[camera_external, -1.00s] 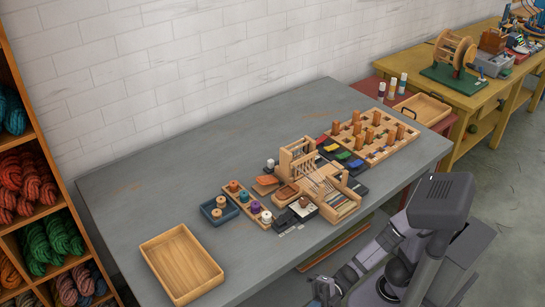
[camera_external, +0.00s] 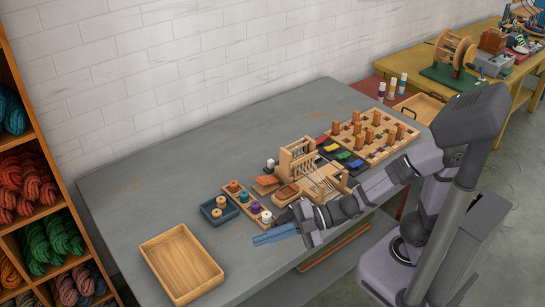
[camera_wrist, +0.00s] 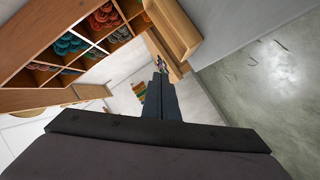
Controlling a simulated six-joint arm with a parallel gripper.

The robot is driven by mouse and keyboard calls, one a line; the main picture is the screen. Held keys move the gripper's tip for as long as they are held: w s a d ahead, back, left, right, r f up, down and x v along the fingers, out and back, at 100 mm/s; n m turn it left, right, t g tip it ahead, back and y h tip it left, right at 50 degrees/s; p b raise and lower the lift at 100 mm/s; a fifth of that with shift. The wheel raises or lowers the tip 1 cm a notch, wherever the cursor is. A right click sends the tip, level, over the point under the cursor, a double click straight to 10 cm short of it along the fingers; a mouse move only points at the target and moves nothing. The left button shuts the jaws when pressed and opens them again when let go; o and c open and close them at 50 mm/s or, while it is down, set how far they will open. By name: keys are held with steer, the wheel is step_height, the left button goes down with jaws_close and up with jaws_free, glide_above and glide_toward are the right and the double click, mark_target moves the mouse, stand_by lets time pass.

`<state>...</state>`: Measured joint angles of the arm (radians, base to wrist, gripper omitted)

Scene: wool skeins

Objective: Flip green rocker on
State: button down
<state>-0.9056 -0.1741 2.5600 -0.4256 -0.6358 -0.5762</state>
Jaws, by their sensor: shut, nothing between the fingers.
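A row of small coloured pieces lies on a dark base between the small loom and the pegged board in the external view. One is green (camera_external: 343,155), likely the green rocker, though it is too small to tell which way it is tilted. My gripper (camera_external: 256,240) is shut and empty, pointing left over the table's front edge, well apart from the green piece. In the wrist view my gripper's dark fingers (camera_wrist: 160,75) lie together. The green piece is not recognisable in that view.
The wooden loom (camera_external: 298,158) stands between my gripper and the coloured pieces. A spool rack (camera_external: 246,203), a blue tray (camera_external: 217,209) and an empty wooden tray (camera_external: 181,264) lie to the left. The pegged board (camera_external: 368,137) stands behind. The table's back left is clear.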

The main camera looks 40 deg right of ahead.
steer(key=w+d+r+m+h+p, duration=0.2)
steer(key=w+d+m+h+p, duration=0.2)
steer(key=d+p, duration=0.3)
steer(key=w+d+r+m+t+h+p, duration=0.1)
steer(key=w+d+r+m+h+p, duration=0.15)
steer(key=d+m+p, duration=0.4)
steer(key=w+d+r+m+h+p, duration=0.2)
steer(key=w+d+h+p, duration=0.25)
steer(key=d, duration=0.45)
steer(key=s+d+r+m+g+h+p, duration=0.2)
steer(key=s+d+r+m+g+p, duration=0.3)
steer(key=d+p, duration=0.35)
steer(key=s+d+r+m+g+h+p, duration=0.1)
steer(key=s+d+r+m+g+p, duration=0.15)
steer(key=s+d+m+p, duration=0.6)
steer(key=w+d+f+m+y+b, duration=0.1)
steer(key=w+d+f+m+b, duration=0.1)
steer(key=w+d+f+b, duration=1.35)
steer(key=w+d, duration=0.4)
steer(key=w+a+r+n+y, duration=0.1)
steer(key=w+r+n+y, duration=0.1)
steer(key=r, duration=0.5)
steer(key=shift+w+r+n+b, duration=0.3)
steer(key=shift+w+n, duration=0.6)
steer(key=shift+n, duration=0.5)
